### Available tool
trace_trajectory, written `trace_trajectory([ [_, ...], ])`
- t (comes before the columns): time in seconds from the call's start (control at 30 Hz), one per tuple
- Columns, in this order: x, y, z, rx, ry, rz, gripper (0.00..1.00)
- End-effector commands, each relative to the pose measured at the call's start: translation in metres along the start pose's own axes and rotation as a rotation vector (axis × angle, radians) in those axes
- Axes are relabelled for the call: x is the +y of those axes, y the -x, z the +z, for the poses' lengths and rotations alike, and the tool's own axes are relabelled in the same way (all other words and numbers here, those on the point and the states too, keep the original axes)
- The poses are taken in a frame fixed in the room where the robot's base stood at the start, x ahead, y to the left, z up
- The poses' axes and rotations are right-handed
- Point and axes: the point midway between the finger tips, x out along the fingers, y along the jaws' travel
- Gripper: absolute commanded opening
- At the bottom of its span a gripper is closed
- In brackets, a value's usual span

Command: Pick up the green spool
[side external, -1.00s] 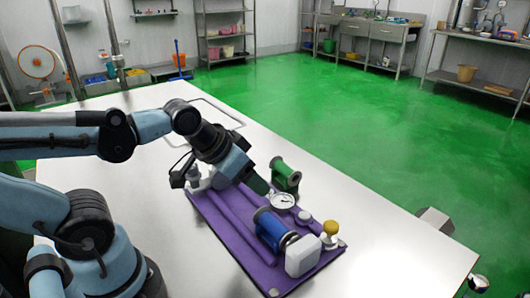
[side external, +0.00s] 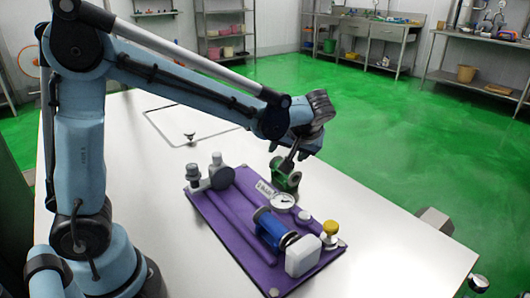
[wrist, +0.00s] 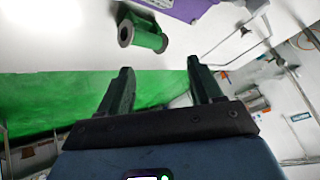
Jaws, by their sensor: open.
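The green spool (side external: 288,182) stands on the white table just behind the purple board, partly hidden by my gripper in the side view. In the wrist view the green spool (wrist: 146,40) lies beyond my fingertips, toward the upper left, apart from both fingers. My gripper (side external: 290,162) is tilted down over the spool in the side view. In the wrist view my gripper (wrist: 160,66) is open, with nothing between its fingers.
The purple board (side external: 222,228) bears a blue cylinder (side external: 268,229), a white dial gauge (side external: 283,201), a white block (side external: 303,256), a yellow knob (side external: 330,227) and purple pipes. A small metal piece (side external: 190,136) lies by a dark outline on the table. The table's right side is clear.

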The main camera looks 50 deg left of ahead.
Motion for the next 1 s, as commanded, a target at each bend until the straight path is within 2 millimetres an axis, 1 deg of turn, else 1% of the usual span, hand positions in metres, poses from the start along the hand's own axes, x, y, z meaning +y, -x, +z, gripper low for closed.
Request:
trace_trajectory([
  [0.03, 0.011, -0.004, -0.003, 0.023, 0.041, -0.038, 0.65],
  [0.2, 0.036, -0.018, -0.007, 0.124, 0.218, -0.168, 0.65],
  [0.4, 0.064, -0.033, 0.001, 0.279, 0.438, -0.284, 0.65],
  [0.5, 0.072, -0.038, 0.007, 0.345, 0.524, -0.316, 0.65],
  [0.63, 0.078, -0.042, 0.013, 0.399, 0.596, -0.338, 0.65],
  [0.77, 0.079, -0.045, 0.015, 0.421, 0.626, -0.347, 0.65],
  [0.87, 0.074, -0.054, 0.012, 0.424, 0.632, -0.349, 0.65],
  [1.0, 0.063, -0.075, 0.005, 0.423, 0.631, -0.349, 0.65],
])
